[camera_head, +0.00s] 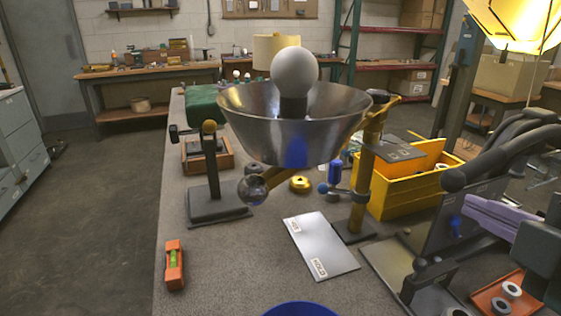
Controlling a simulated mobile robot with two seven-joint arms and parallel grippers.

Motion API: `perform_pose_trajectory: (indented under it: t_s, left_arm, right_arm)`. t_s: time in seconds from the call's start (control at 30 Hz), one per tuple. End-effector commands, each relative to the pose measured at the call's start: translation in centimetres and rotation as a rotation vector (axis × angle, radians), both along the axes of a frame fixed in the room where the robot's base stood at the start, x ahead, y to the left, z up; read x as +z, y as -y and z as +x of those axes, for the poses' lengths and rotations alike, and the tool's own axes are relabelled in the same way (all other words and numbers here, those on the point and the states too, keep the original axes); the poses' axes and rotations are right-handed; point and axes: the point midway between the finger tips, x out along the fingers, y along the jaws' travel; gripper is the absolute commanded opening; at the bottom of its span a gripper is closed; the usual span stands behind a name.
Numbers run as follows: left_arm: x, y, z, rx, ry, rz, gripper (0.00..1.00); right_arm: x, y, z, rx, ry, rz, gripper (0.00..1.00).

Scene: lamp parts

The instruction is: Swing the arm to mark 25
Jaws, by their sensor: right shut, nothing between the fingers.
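A lamp with a metal bowl shade (255,125) and a white round bulb (295,72) stands over the middle of the bench. A yellow post (364,190) stands at its right, with a brass-coloured arm (292,184) partly hidden under the shade. A dark plate with small labels (398,150) shows beside the post; its marks are too small to read, and I cannot make out a 25. My left gripper is not in view.
A yellow bin (410,197) stands behind the post. A white labelled plate (318,245) lies in front, and an orange level (174,265) lies at the left edge. A dark stand (217,205) is left of the shade. An orange tray (507,296) holds rings.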

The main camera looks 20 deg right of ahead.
Motion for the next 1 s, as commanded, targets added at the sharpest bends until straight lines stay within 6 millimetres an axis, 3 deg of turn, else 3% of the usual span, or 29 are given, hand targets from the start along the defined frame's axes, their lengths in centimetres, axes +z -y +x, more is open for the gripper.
perform_pose_trajectory:
  t_s: [0.1,0.23,0.4,0.5,0.73,1.0]
  left_arm:
    - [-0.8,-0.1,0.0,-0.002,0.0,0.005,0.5]
    - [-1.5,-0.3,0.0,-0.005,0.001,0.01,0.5]
    - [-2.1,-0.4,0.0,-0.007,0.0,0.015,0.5]
    - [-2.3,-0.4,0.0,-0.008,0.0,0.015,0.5]
    - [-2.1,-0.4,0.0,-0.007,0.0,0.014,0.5]
    - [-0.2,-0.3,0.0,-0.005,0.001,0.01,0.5]
  right_arm:
    - [2.6,0.3,1.5,0.185,0.119,-0.403,0.0]
    - [4.6,-1.9,1.9,0.432,0.244,-0.919,0.0]
    - [3.6,-5.9,0.1,0.73,0.385,-1.456,0.0]
    - [2.3,-7.5,-1.3,0.854,0.45,-1.644,0.0]
    - [1.4,-8.9,-2.1,0.95,0.514,-1.778,0.0]
    - [1.9,-11.4,1.7,0.946,0.518,-1.775,0.0]
